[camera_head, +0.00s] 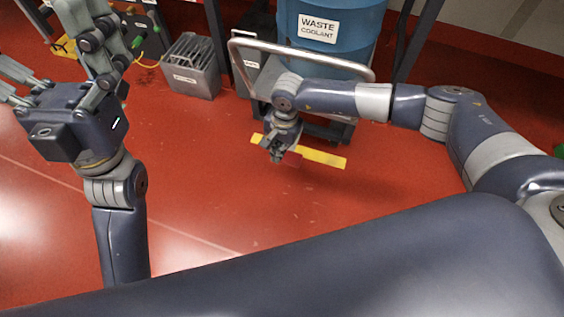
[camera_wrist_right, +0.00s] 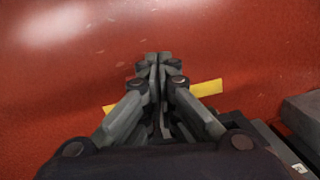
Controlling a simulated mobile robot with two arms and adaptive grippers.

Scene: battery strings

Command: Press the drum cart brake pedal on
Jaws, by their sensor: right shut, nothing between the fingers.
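The drum cart has a grey tubular handle (camera_head: 300,46) and carries a blue drum (camera_head: 328,30) labelled "WASTE COOLANT". My right gripper (camera_head: 276,158) points down in front of the cart's base, low over the floor. In the right wrist view its fingers (camera_wrist_right: 158,62) are together and empty. A yellow strip (camera_head: 325,157) runs behind the fingers and also shows in the wrist view (camera_wrist_right: 206,88). I cannot make out the brake pedal clearly; the gripper may hide it, and contact cannot be told. My left gripper (camera_head: 42,45) is raised at the left, fingers spread and empty.
A grey slotted container (camera_head: 190,80) stands left of the cart. Dark rack posts (camera_head: 216,40) rise behind. A grey block (camera_wrist_right: 305,115) and dark cart parts lie at the right in the wrist view. The red floor (camera_head: 210,185) in front is clear.

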